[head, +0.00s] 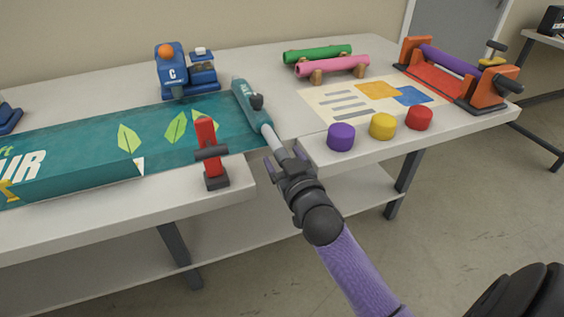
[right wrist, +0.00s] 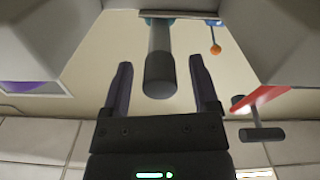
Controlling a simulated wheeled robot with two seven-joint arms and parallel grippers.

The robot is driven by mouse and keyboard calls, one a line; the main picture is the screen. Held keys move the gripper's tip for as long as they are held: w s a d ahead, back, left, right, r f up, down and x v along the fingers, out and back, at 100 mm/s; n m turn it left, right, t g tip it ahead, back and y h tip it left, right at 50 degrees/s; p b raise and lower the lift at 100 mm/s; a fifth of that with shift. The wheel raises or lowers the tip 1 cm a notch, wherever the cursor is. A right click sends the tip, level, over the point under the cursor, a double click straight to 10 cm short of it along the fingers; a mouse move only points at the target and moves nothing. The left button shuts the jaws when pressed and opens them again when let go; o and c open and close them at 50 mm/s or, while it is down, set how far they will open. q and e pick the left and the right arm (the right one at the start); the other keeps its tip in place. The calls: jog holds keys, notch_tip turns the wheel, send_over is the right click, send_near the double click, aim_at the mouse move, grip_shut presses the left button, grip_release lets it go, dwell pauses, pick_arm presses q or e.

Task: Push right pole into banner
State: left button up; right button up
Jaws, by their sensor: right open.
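The teal banner (head: 160,150) with green leaves and white lettering lies along the left table. The grey right pole (head: 273,138) sticks out of the sleeve's near end, over the table's front edge. My right gripper (head: 286,163) is at the pole's near end. In the right wrist view the round end of the pole (right wrist: 158,75) lies between the two open fingers, with visible gaps on both sides. My left gripper is not in view.
A red clamp (head: 208,150) stands at the front edge, left of the pole. A blue device (head: 172,72) with an orange knob stands behind the banner. Purple (head: 341,138), yellow (head: 382,127) and red (head: 419,118) pucks sit right of my gripper, before a printed sheet (head: 335,103).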

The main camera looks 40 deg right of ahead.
jog(key=shift+w, duration=0.15)
grip_shut()
dwell(0.8)
dwell(0.3)
